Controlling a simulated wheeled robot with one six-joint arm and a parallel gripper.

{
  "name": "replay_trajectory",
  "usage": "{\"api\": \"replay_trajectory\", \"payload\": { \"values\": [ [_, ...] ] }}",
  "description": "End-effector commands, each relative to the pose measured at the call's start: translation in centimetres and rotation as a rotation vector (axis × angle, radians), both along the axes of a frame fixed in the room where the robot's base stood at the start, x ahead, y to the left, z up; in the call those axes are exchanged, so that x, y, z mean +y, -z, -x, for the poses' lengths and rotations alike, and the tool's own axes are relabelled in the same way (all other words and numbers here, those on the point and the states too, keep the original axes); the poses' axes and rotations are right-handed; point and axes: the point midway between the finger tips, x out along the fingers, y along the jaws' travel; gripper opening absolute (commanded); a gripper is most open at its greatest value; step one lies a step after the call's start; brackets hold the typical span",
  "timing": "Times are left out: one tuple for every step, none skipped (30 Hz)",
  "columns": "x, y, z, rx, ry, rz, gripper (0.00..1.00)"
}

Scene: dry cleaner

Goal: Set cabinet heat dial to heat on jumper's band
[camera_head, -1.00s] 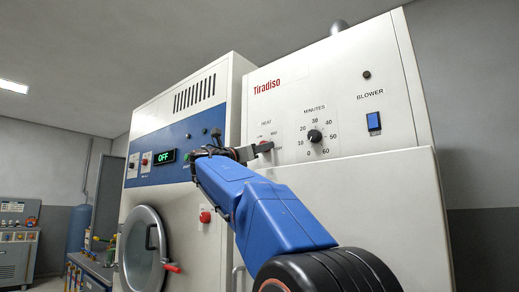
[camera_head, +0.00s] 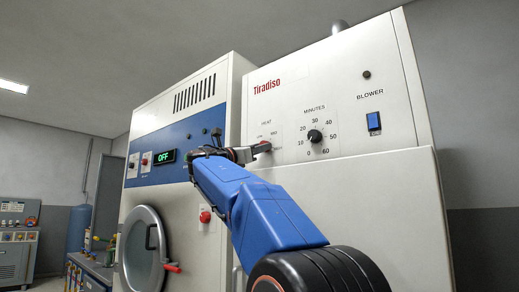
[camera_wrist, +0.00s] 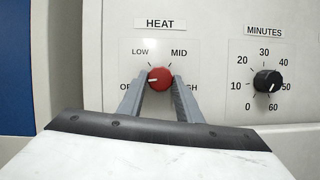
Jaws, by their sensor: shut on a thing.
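The cabinet's red heat dial (camera_wrist: 160,80) sits under the HEAT label, with LOW, MID and partly hidden OFF and HIGH marks around it. Its white pointer line points left, towards the OFF mark. My gripper (camera_wrist: 160,84) is shut on the dial, one finger on each side. In the head view my gripper (camera_head: 255,150) reaches the dial (camera_head: 264,146) on the front of the white cabinet (camera_head: 300,90). No jumper or garment label shows in either view.
Right of the heat dial are a black minutes dial (camera_wrist: 267,81) and a blue blower switch (camera_head: 374,121). To the left stands a machine with a blue panel, an OFF display (camera_head: 165,156), a red knob (camera_head: 205,215) and a round door (camera_head: 143,248).

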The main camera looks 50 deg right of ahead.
Motion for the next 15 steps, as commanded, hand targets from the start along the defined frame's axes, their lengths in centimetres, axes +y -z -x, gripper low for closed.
{"api": "replay_trajectory", "payload": {
  "values": [
    [0.01, 0.02, -0.18, -0.031, -0.001, -0.002, 0.09],
    [0.01, 0.02, -0.19, -0.055, 0.0, -0.004, 0.09],
    [0.02, -0.01, -0.22, -0.087, -0.001, -0.007, 0.09],
    [0.03, -0.03, -0.26, -0.113, -0.001, -0.009, 0.09],
    [0.03, -0.02, -0.3, -0.139, 0.0, -0.011, 0.09],
    [0.03, 0.0, -0.4, -0.175, -0.001, -0.013, 0.09],
    [0.04, -0.02, -0.4, -0.205, -0.001, -0.016, 0.09],
    [0.06, -0.08, -0.4, -0.233, -0.002, -0.018, 0.09],
    [0.06, -0.08, -0.45, -0.271, -0.001, -0.021, 0.09],
    [0.05, -0.05, -0.52, -0.299, -0.001, -0.024, 0.09],
    [0.05, -0.09, -0.55, -0.328, -0.002, -0.026, 0.09],
    [0.05, -0.09, -0.54, -0.367, -0.001, -0.029, 0.09],
    [0.05, -0.13, -0.56, -0.395, -0.002, -0.031, 0.09],
    [0.05, -0.16, -0.57, -0.424, -0.001, -0.033, 0.09],
    [0.03, -0.14, -0.65, -0.461, 0.0, -0.036, 0.09]
  ]
}}
